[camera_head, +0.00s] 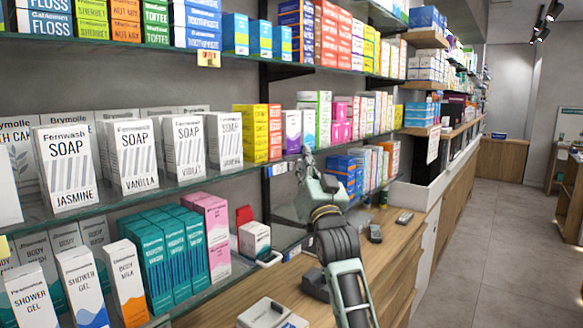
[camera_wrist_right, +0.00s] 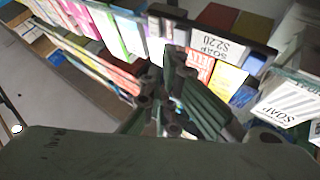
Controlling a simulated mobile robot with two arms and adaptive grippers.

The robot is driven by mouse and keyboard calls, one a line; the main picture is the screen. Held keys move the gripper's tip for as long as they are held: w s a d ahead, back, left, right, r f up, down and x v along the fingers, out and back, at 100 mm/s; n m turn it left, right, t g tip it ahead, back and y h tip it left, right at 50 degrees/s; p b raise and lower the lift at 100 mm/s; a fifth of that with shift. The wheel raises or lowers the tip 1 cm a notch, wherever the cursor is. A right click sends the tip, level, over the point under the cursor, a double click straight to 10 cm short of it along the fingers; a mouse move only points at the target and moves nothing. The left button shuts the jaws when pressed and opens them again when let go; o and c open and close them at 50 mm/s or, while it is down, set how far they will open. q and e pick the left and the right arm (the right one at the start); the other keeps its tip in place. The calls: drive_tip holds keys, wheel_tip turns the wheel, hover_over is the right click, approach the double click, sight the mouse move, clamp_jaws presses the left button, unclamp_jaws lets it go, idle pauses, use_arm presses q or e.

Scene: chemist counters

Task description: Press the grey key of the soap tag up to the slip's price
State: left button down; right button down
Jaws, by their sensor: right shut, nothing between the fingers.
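My right gripper (camera_head: 307,158) is shut and empty, raised in front of the soap shelf's edge. It also shows in the right wrist view (camera_wrist_right: 166,82), fingers pointing at the shelf. A small white tag (camera_wrist_right: 216,48) marked SOAP with figures shows beyond the fingers there; the figures are too small to read surely. In the head view a small pale tag (camera_head: 281,168) sits on the shelf edge just left of the gripper. I cannot make out its grey key, nor whether a fingertip touches it. I cannot identify the slip for certain. My left gripper is not in view.
White soap boxes (camera_head: 188,147) stand on the middle shelf, with yellow boxes (camera_head: 250,133) to their right. The aisle floor (camera_head: 480,250) at right is clear.

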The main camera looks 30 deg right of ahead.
idle(0.4)
drive_tip(key=shift+w+a, duration=0.2)
drive_tip(key=shift+w, duration=0.2)
drive_tip(key=shift+w+a, duration=0.15)
drive_tip(key=shift+w, duration=0.25)
idle(0.7)
drive_tip(key=shift+s, duration=0.1)
drive_tip(key=shift+s+d+p, duration=0.3)
drive_tip(key=shift+s, duration=0.4)
drive_tip(key=s, duration=0.1)
drive_tip(key=s+d, duration=0.1)
drive_tip(key=s, duration=0.1)
drive_tip(key=s+d, duration=0.1)
drive_tip(key=shift+s+p, duration=0.3)
drive_tip(key=shift+f, duration=0.15)
idle(0.8)
